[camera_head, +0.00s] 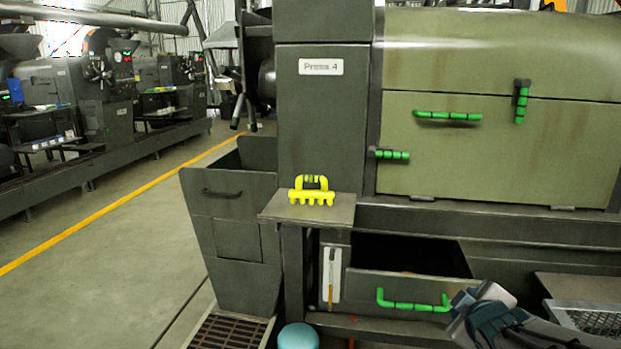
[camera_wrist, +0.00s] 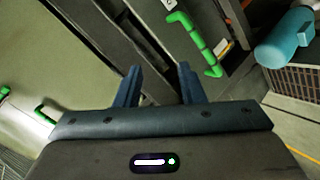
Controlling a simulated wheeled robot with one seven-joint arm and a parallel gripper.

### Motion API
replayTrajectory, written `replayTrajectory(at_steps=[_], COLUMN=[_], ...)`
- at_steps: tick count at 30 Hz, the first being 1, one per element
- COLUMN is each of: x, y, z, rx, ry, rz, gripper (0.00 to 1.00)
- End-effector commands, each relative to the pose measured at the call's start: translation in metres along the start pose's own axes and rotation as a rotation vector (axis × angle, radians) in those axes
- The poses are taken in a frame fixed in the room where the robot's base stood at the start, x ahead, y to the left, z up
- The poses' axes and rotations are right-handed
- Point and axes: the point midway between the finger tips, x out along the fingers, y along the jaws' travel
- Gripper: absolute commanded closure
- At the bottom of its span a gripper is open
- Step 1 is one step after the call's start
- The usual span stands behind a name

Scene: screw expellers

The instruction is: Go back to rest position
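My gripper (camera_head: 468,300) is at the lower right of the head view, beside the right end of the green drawer handle (camera_head: 412,304). In the wrist view, the two blue fingers of my gripper (camera_wrist: 158,82) stand apart with nothing between them. The handle (camera_wrist: 195,42) lies beyond and right of the fingers there, outside the gap. The drawer (camera_head: 365,283) is pulled out, with its dark inside showing. I cannot tell from these views whether my gripper touches the drawer or handle.
A yellow tool (camera_head: 312,193) sits on a small shelf (camera_head: 340,211) above the drawer. Press 4 has a closed green panel (camera_head: 490,150) with green handles. A teal cylinder (camera_head: 299,337) stands by a floor grate (camera_head: 228,331). Open floor (camera_head: 120,260) lies at left.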

Motion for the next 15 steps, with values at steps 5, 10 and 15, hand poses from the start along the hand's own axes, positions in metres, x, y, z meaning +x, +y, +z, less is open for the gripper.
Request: replayTrajectory(at_steps=[5, 10, 15], x=[-0.049, -0.100, -0.156], y=[0.012, -0.001, -0.020], z=[-0.028, -0.052, -0.077], rx=[0.249, 0.475, 0.646], ry=[-0.165, -0.334, -0.498], rz=[-0.112, -0.250, -0.395], gripper=[0.64, 0.64, 0.64])
